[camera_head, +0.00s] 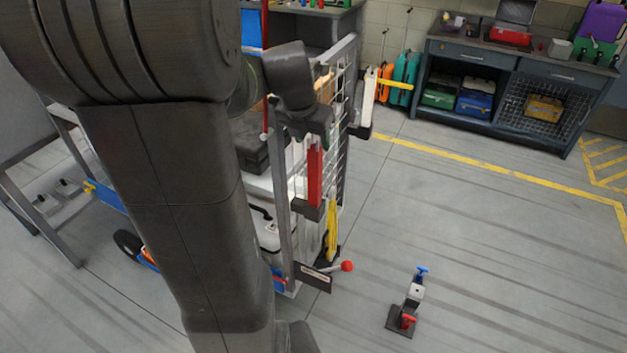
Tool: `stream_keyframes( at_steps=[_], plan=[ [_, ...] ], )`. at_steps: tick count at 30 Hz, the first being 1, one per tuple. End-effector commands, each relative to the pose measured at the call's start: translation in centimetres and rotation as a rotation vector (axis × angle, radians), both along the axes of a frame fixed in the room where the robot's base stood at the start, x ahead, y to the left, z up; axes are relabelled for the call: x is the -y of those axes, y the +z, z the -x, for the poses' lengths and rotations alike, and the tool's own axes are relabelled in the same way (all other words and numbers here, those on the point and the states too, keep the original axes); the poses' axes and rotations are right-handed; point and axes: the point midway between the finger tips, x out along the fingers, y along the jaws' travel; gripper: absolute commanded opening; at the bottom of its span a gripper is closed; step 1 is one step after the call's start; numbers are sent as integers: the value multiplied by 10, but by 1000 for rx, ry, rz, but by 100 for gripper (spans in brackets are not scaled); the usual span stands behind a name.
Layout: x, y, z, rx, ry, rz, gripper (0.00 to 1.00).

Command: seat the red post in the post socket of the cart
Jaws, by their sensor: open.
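The red post (315,176) stands upright at the near right corner of the cart (284,225). Its lower end meets a dark block (309,210) on the cart's side, which looks like the post socket. How deep the post sits in it cannot be seen. My gripper (314,138) is open just above the top of the post, pointing down. Its fingers are small and dark here, and whether they touch the post cannot be told. My arm hides much of the cart's left side.
The cart has a wire mesh side and carries dark and white cases. A red-knobbed lever (346,266) sticks out low on its right. A small stand with a blue handle (421,271) is on the floor. A workbench (515,65) stands at the back; floor at right is clear.

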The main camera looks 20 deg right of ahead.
Motion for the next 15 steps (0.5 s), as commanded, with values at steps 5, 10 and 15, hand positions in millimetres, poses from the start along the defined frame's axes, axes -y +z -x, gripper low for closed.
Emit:
stream_keyframes(
  at_steps=[5,10,15],
  plan=[
    [6,-16,-7,-6,1,-2,53],
    [13,-35,-14,-5,-1,-1,53],
    [16,-45,-16,-1,-1,0,53]
  ],
)
